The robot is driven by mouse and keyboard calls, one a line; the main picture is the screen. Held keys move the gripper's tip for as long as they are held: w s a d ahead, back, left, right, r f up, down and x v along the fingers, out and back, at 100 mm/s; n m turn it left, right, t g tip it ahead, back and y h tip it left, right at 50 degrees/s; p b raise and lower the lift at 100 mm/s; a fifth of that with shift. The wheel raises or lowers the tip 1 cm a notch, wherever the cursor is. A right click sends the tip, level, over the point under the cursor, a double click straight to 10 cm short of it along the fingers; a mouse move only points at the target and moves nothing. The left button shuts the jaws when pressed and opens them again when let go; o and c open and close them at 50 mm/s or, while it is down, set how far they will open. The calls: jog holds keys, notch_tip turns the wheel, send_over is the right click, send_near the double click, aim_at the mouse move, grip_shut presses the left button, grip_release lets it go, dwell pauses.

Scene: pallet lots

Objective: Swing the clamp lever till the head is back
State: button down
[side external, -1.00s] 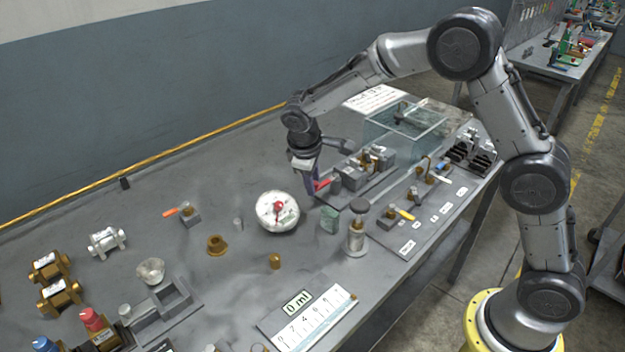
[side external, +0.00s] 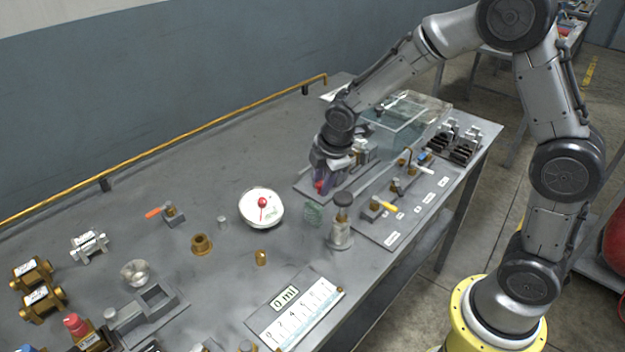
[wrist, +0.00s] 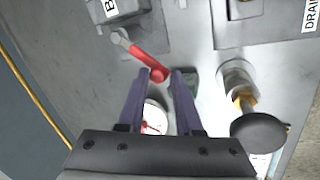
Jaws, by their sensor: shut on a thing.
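The clamp's red lever (wrist: 143,57) runs from a grey pivot (wrist: 120,37) to a rounded red end in the wrist view. My gripper (wrist: 160,73) has its purple fingers on either side of that end and is shut on it. In the side external view my gripper (side external: 322,183) is low over the clamp's grey base plate (side external: 338,198), and a bit of red lever (side external: 319,187) shows at its fingertips. My gripper and wrist hide most of the clamp there. I cannot make out the position of the clamp head.
A white dial (side external: 261,208) is to the left. A clear box (side external: 400,122) is behind. A panel of valves (side external: 395,205) lies to the right.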

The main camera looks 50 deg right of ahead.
jog(key=s+d+n+y, duration=0.1)
jog(key=d+n+y, duration=0.2)
jog(key=d+n, duration=0.3)
jog(key=shift+s+d+r+n, duration=0.15)
jog(key=shift+s+r+n, duration=0.2)
jog(key=shift+n, duration=1.35)
jog(key=shift+f, duration=0.1)
jog(key=c, duration=0.8)
grip_release()
jog(key=shift+c, duration=0.2)
jog(key=shift+o, duration=0.8)
jog(key=shift+s+f, duration=0.1)
jog(key=shift+s, duration=0.05)
jog(key=v, duration=1.3)
jog(key=shift+d+r, duration=0.2)
jog(key=shift+r, duration=0.2)
